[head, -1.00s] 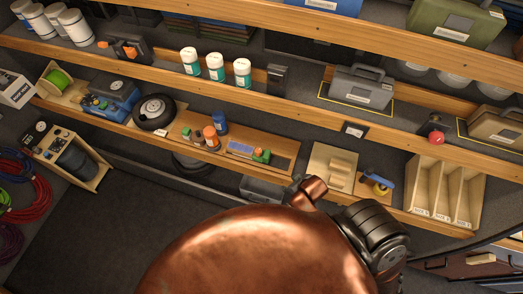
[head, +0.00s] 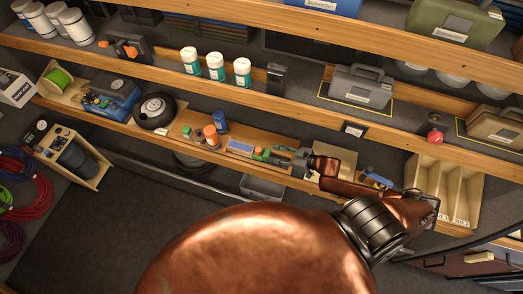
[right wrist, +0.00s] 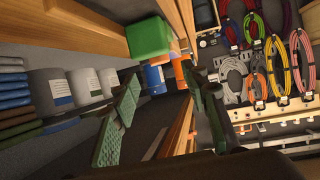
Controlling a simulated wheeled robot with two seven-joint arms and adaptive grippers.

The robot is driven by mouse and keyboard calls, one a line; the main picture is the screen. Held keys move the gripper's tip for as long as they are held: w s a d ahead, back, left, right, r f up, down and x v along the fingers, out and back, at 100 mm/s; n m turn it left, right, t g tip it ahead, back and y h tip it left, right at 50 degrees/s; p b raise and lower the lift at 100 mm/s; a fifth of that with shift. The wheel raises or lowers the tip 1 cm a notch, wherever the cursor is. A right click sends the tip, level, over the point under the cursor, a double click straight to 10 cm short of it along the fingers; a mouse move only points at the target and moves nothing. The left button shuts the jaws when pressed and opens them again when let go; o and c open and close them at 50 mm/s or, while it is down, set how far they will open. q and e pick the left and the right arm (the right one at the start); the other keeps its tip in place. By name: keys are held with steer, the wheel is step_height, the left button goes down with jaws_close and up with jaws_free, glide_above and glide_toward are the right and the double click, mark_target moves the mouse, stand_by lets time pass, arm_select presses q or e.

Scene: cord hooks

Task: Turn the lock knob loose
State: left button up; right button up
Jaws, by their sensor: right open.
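A small red knob-like piece (head: 434,136) shows on the right of the middle shelf; I cannot tell whether it is the lock knob. A larger-looking green block (right wrist: 150,38) and an orange piece (right wrist: 181,70) show beyond the fingertips. My left gripper is out of view.
A wooden divider bin (head: 445,190) is at the right. Coiled cords (right wrist: 300,60) hang in the right wrist view.

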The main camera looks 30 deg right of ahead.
mark_target(260, 150)
steer(key=shift+d+r, duration=0.1)
steer(key=shift+d, duration=0.15)
steer(key=shift+w+y, duration=0.15)
steer(key=shift+y, duration=0.15)
steer(key=x, duration=0.7)
steer(key=shift+a+p, duration=0.2)
steer(key=shift+p, duration=0.15)
steer(key=shift+c, duration=0.5)
jaws_close()
steer(key=n+g+y+b, duration=0.1)
steer(key=n+y+b, duration=0.1)
steer(key=b, duration=0.1)
steer(key=shift+w+d+f+n+g, duration=0.15)
steer(key=shift+w+f+n+g, duration=0.15)
steer(key=shift+g, duration=0.1)
steer(key=shift+s+n+g+y+b, duration=0.1)
steer(key=shift+n+g+y+b, duration=0.3)
steer(key=shift+b, duration=0.05)
steer(key=shift+r, duration=0.1)
